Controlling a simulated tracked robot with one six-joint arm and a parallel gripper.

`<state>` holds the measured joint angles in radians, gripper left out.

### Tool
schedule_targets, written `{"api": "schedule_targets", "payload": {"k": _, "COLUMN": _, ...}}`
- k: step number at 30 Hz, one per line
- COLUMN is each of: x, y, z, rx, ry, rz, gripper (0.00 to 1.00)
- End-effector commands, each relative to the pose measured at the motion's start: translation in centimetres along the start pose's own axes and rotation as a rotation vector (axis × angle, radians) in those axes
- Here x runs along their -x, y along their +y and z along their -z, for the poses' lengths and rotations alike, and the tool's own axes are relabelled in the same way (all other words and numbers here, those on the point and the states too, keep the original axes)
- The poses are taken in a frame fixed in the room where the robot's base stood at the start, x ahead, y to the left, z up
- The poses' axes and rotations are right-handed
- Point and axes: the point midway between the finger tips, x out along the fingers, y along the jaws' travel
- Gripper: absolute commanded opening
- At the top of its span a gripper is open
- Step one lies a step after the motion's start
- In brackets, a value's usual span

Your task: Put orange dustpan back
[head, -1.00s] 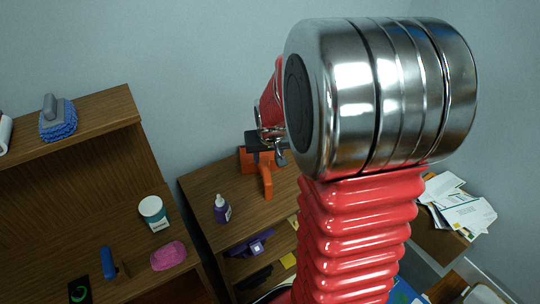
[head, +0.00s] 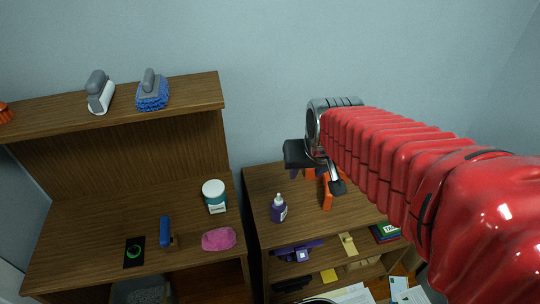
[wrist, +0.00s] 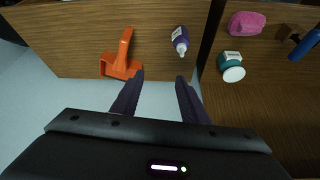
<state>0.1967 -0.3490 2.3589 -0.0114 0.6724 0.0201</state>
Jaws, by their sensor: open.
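The orange dustpan (head: 327,194) lies on top of the lower wooden cabinet, partly hidden behind my gripper in the head view. In the wrist view the whole dustpan (wrist: 122,62) shows, with its handle pointing away from the wall edge. My gripper (wrist: 159,80) is open and empty, its two dark fingers apart. It is above the back edge of the cabinet top, apart from the dustpan, which is to the left of the fingers in the wrist view. In the head view my gripper (head: 318,168) is near the wall.
A purple bottle (head: 279,208) stands on the cabinet top (head: 262,180). The left desk holds a white-and-teal jar (head: 214,196), pink sponge (head: 219,239) and blue-handled brush (head: 165,231). A shelf above holds a blue scrubber (head: 151,92) and a grey-and-white brush (head: 100,93).

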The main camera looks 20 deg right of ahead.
Motion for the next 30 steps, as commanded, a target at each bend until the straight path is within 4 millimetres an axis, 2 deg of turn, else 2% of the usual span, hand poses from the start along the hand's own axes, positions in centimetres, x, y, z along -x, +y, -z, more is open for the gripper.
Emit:
{"api": "schedule_targets", "payload": {"k": 1, "x": 1.1, "y": -0.7, "z": -0.6, "rx": 0.018, "ry": 0.009, "rz": 0.009, "gripper": 0.4}}
{"api": "schedule_targets", "payload": {"k": 6, "x": 3.9, "y": -2.7, "z": -3.1, "rx": 0.072, "ry": 0.018, "rz": 0.037, "gripper": 0.4}}
{"api": "schedule_targets", "payload": {"k": 15, "x": 7.8, "y": -5.0, "z": -7.8, "rx": 0.162, "ry": 0.032, "rz": 0.084, "gripper": 0.4}}
{"api": "schedule_targets", "payload": {"k": 21, "x": 8.7, "y": -5.5, "z": -9.2, "rx": 0.186, "ry": 0.033, "rz": 0.097, "gripper": 0.4}}
{"api": "schedule_targets", "payload": {"k": 30, "x": 8.7, "y": -5.5, "z": -9.2, "rx": 0.186, "ry": 0.032, "rz": 0.097, "gripper": 0.4}}
